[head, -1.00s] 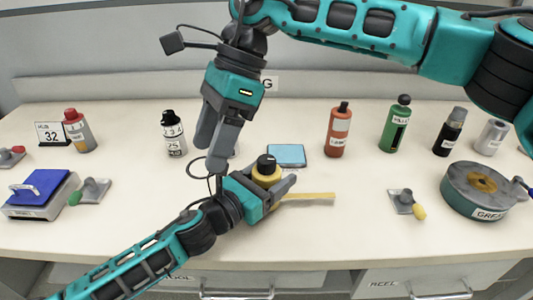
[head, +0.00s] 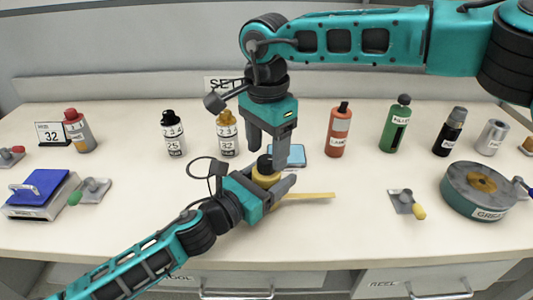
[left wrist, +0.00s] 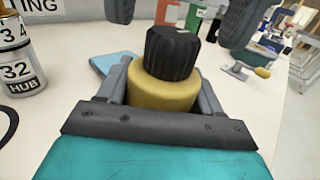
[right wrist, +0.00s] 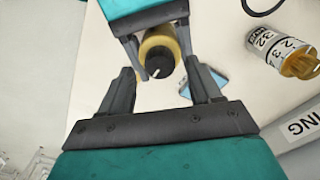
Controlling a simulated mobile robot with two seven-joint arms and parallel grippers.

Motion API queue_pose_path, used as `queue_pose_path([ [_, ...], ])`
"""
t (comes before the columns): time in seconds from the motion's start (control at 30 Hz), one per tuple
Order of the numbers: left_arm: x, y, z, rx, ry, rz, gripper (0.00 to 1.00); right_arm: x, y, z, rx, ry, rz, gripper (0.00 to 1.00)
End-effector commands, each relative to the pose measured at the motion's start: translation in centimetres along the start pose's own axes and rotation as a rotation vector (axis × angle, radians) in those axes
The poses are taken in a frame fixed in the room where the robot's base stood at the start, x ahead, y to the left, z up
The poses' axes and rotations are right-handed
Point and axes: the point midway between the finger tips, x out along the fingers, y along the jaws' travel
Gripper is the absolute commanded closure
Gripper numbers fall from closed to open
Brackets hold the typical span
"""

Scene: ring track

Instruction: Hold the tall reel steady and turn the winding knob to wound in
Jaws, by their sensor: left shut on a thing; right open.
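The tall yellow reel (head: 266,178) stands mid-table with a yellow strip (head: 307,195) running out to the right. Its black ribbed winding knob (head: 264,162) is on top; a pale mark shows on it in the right wrist view (right wrist: 159,64). My left gripper (left wrist: 163,92) is shut on the reel's yellow body (left wrist: 160,92), a finger on either side, below the knob. My right gripper (head: 267,153) points down just above the knob, open; in its wrist view the fingers (right wrist: 163,85) are apart with the knob between and beyond them. No contact with the knob is visible.
A blue pad (head: 290,155) lies behind the reel. Numbered bottles (head: 227,135) (head: 173,135) and a red bottle (head: 339,131) stand at the back. A round green-grey tin (head: 478,192) and a small plate with a yellow knob (head: 406,202) are right. The front table is mostly clear.

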Motion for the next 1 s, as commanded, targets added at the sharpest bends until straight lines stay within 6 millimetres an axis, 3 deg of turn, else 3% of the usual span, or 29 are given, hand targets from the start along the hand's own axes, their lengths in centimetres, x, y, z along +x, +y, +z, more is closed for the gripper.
queue_pose_path([
  [0.2,0.0,0.0,0.0,-0.001,0.001,0.000,0.71,1.8,0.0,0.1,0.000,-0.001,0.001,0.37],
  [0.5,0.0,0.0,0.0,-0.001,0.001,0.000,0.71,1.9,0.0,0.1,0.000,-0.001,0.000,0.38],
  [1.0,0.0,0.0,0.0,-0.001,0.001,0.000,0.71,1.9,0.0,0.1,0.001,-0.001,0.000,0.85],
])
